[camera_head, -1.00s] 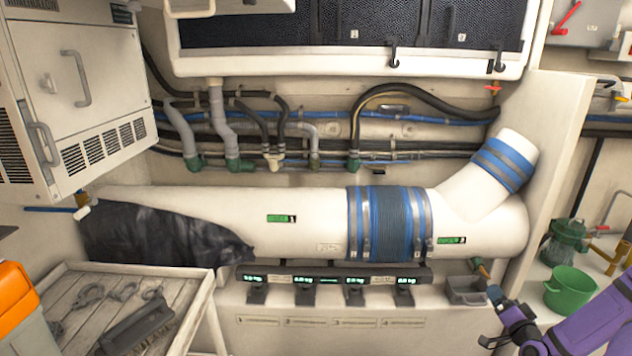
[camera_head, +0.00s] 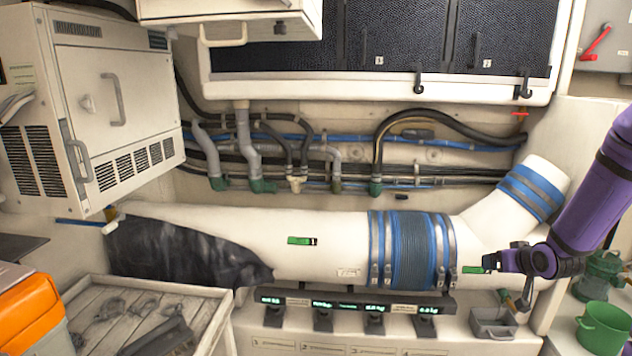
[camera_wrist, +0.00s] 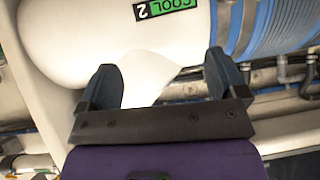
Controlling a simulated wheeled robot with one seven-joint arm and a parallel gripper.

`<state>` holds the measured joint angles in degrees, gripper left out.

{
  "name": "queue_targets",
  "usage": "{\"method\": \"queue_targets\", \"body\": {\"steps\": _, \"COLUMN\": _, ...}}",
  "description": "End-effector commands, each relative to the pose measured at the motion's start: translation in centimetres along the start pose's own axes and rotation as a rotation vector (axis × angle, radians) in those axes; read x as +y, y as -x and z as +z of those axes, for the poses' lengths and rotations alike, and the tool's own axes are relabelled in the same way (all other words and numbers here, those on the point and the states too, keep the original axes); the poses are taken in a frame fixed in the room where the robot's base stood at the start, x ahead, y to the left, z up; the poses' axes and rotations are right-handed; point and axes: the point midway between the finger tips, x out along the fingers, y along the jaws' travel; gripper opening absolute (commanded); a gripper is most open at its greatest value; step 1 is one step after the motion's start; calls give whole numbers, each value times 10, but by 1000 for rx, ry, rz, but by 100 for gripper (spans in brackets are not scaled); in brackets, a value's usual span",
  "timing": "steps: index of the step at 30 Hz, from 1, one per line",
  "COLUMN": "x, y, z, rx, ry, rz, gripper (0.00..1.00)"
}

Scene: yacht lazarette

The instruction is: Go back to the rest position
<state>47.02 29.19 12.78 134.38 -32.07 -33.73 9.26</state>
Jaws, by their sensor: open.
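My gripper (camera_head: 489,262) is at the right in the head view, in front of the right end of the large white pipe (camera_head: 335,240), beside its green label. In the wrist view the two dark fingers of my gripper (camera_wrist: 158,85) stand wide apart with nothing between them but the view of the white pipe (camera_wrist: 90,35) behind. The green "COOL 2" label (camera_wrist: 167,8) shows just beyond the fingers. I cannot tell whether the fingers touch the pipe. My purple arm reaches in from the right edge.
A blue ribbed sleeve with clamps (camera_head: 413,250) wraps the pipe. A small grey bin (camera_head: 493,324) and a green bucket (camera_head: 603,328) stand low at the right. A wooden-slatted tray (camera_head: 90,300) is at the lower left. A white cabinet (camera_head: 95,100) hangs at the upper left.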

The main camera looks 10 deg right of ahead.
Motion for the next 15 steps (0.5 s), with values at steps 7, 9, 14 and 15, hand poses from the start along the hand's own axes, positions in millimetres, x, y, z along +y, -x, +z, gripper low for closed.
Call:
{"method": "queue_targets", "body": {"steps": 7, "x": -44, "y": 54, "z": -45, "rx": -91, "ry": 106, "rz": 74, "gripper": 90}}
{"method": "queue_targets", "body": {"steps": 9, "x": -57, "y": 70, "z": -54, "rx": -115, "ry": 125, "rz": 92, "gripper": 90}}
{"method": "queue_targets", "body": {"steps": 14, "x": -86, "y": 114, "z": -70, "rx": -162, "ry": 159, "rz": 127, "gripper": 90}}
{"method": "queue_targets", "body": {"steps": 15, "x": -94, "y": 125, "z": -73, "rx": -174, "ry": 164, "rz": 133, "gripper": 90}}
